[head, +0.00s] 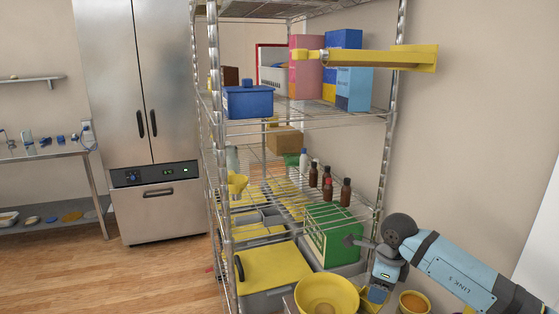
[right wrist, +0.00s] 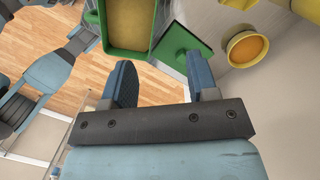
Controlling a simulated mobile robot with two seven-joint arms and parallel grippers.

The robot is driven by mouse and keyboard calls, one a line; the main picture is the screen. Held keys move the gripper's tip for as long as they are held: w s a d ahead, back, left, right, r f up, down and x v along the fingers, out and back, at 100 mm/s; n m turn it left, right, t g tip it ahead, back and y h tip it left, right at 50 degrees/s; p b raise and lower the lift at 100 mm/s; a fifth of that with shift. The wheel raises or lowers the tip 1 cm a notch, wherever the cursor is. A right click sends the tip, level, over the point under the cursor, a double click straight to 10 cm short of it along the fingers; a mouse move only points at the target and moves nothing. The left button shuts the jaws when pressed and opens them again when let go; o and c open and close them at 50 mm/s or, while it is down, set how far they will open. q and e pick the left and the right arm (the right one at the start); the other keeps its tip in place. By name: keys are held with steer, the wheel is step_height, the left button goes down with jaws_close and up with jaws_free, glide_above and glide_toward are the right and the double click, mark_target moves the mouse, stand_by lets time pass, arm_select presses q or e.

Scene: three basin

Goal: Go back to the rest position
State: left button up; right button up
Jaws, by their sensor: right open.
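My right gripper (head: 376,294) is low at the right in the head view, with its arm coming in from the right edge. It points down between a large yellow bowl (head: 327,293) and a small yellow bowl with orange contents (head: 413,302). In the right wrist view its two blue-grey fingers (right wrist: 165,80) are apart, and I see nothing held between them. Beyond the fingers are a green-rimmed tray (right wrist: 151,30) and a flat green piece (right wrist: 180,45). My left gripper does not show in the head view.
A wire shelf rack (head: 225,180) stands ahead, holding a blue bin (head: 249,102), brown bottles (head: 346,192), a green box (head: 338,236) and a yellow-lidded bin (head: 275,268). A steel fridge (head: 160,215) stands behind at left. Wooden floor at lower left is clear.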

steer(key=s+a+f+m+g+y+p, duration=0.1)
steer(key=s+a+f+y, duration=0.1)
steer(key=s+a+y, duration=0.35)
steer(key=s+a+f+g+y, duration=0.1)
steer(key=s+a+f+y, duration=0.15)
steer(key=a, duration=0.55)
steer(key=s+a+r+m+t+y+p, duration=0.2)
steer(key=s+a+r+m+t+y, duration=0.35)
steer(key=m+y, duration=0.55)
steer(key=s+d+f+m+t+h, duration=0.2)
steer(key=d+f+m+t+h, duration=0.15)
steer(key=m, duration=0.45)
steer(key=s+d+f+m+t+h+p, duration=0.1)
steer(key=d+f+m+t+h, duration=0.15)
steer(key=m+t+h, duration=0.4)
steer(key=s+d+f+m+t+h, duration=0.2)
steer(key=d+f+m+t, duration=0.15)
steer(key=m, duration=0.65)
arm_select(q)
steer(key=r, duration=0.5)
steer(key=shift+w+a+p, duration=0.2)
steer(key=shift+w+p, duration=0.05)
steer(key=shift+p, duration=0.15)
arm_select(e)
steer(key=s+d+f+m+g+h, duration=0.5)
steer(key=s+f+m, duration=0.4)
steer(key=s, duration=0.3)
steer(key=shift+s+d+f+g, duration=0.3)
steer(key=shift+s+f+g, duration=0.1)
steer(key=shift+f+g, duration=0.25)
